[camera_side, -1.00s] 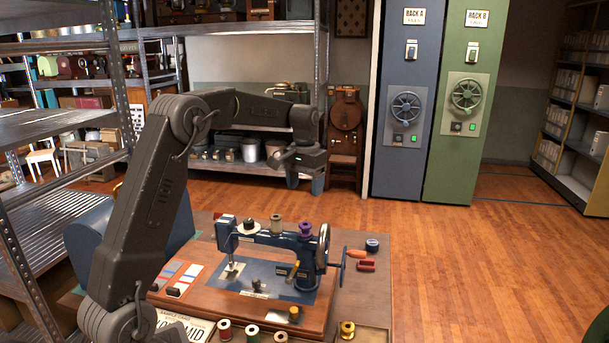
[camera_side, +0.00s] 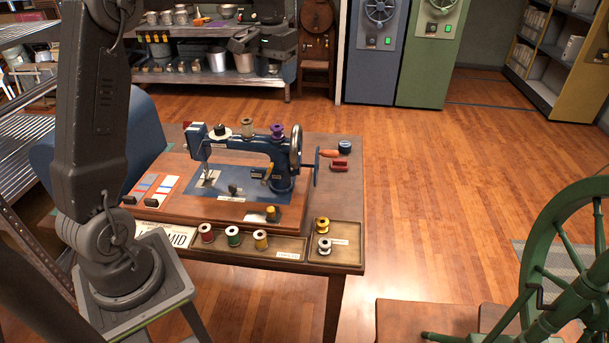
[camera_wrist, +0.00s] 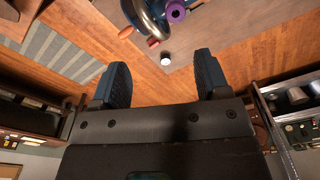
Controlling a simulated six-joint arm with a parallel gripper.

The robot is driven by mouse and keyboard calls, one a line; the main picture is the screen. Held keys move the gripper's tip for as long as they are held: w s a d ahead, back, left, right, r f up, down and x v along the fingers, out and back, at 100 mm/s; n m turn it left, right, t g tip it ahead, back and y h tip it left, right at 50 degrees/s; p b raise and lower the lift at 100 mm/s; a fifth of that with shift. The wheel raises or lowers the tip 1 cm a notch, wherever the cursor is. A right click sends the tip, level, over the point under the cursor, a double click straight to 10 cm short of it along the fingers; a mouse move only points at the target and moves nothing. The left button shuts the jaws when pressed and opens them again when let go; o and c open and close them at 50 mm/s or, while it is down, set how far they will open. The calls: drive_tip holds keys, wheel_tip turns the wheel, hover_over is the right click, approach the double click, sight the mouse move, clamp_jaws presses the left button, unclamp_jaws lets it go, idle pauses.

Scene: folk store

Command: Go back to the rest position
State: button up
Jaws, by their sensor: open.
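My gripper (camera_wrist: 162,76) shows in the wrist view with its two dark blue fingers spread apart and nothing between them. In the side view it hangs in the air beyond the sewing machine, in front of the back shelf; its fingers are small there. The blue sewing machine (camera_side: 245,151) stands on its wooden base (camera_side: 235,211) on the table, clear of my gripper. A purple spool (camera_side: 277,131) sits on top of it; this spool also shows at the top of the wrist view (camera_wrist: 176,12).
Trays along the table front hold red, green and yellow spools. A small round item (camera_side: 344,147) and a red item (camera_side: 339,166) lie right of the crank. A green spinning wheel (camera_side: 533,243) stands at right. Metal shelves (camera_side: 217,79) line the back. Floor right of the table is open.

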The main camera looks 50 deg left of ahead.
drive_tip(key=s+d+r+m+t, duration=0.2)
drive_tip(key=s+d+m+t, duration=0.15)
drive_tip(key=s+d, duration=1.3)
drive_tip(key=s+d+f+t, duration=0.1)
drive_tip(key=s+d+f, duration=0.3)
drive_tip(key=s, duration=0.3)
drive_tip(key=shift+s, duration=0.15)
